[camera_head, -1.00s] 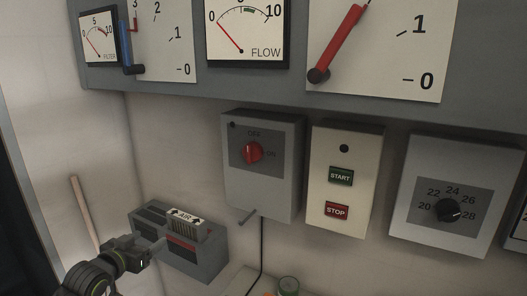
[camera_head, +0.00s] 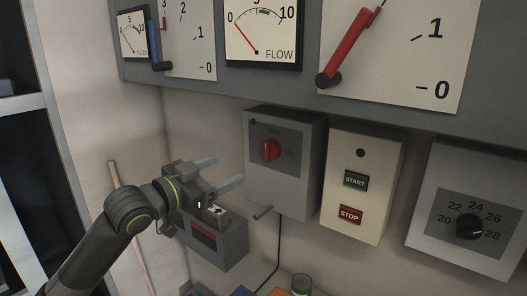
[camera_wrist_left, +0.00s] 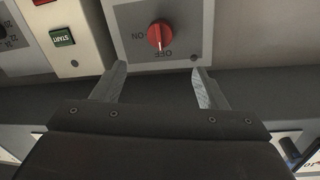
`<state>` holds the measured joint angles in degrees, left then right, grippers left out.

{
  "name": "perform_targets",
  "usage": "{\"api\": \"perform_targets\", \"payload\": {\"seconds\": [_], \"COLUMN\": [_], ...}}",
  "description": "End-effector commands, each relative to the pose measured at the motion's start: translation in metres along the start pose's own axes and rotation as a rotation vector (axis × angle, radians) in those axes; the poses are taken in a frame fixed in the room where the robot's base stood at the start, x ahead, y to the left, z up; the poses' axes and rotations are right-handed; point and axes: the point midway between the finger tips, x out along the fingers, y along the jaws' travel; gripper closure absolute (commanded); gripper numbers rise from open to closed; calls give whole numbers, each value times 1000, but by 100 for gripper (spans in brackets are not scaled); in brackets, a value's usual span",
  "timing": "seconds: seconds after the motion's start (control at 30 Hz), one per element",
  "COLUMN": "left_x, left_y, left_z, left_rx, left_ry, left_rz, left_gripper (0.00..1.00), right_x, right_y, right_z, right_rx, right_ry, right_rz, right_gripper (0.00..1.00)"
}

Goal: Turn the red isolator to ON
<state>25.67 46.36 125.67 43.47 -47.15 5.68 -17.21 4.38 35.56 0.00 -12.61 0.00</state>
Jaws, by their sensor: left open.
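The red isolator is a red rotary knob (camera_head: 271,150) on a grey wall box (camera_head: 307,165) below the gauges. Its label reads OFF above the knob and ON to its right. The knob appears to point at OFF. My left gripper (camera_head: 224,172) is open and empty, to the left of the box and apart from the knob. In the left wrist view, which is upside down, the knob (camera_wrist_left: 158,36) lies beyond and between the open fingertips (camera_wrist_left: 160,70). My right gripper is not in view.
A cream box with START (camera_head: 355,180) and STOP (camera_head: 349,214) buttons hangs right of the isolator box. A black dial (camera_head: 469,227) is further right.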

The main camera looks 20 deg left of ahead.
Motion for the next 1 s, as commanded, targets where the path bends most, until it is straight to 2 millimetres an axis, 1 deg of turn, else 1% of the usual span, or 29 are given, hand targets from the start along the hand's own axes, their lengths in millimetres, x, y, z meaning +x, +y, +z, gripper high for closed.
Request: {"api": "perform_targets", "payload": {"seconds": [0.03,0.37,0.73,0.9,1.0], "left_x": [7,50,113,130,136], "left_y": [-1,0,1,0,0], "left_z": [-2,-3,-3,-2,-1], "left_rx": [-5,-7,-5,-2,0], "left_ry": [3,2,-1,-1,-1], "left_rz": [0,2,2,1,0], "left_gripper": [34,34,34,34,34], "right_x": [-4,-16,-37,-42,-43], "right_y": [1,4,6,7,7], "right_z": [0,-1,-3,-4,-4], "right_rx": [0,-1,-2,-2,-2], "right_ry": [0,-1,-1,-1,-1], "right_rz": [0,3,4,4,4], "right_gripper": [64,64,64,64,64]}}
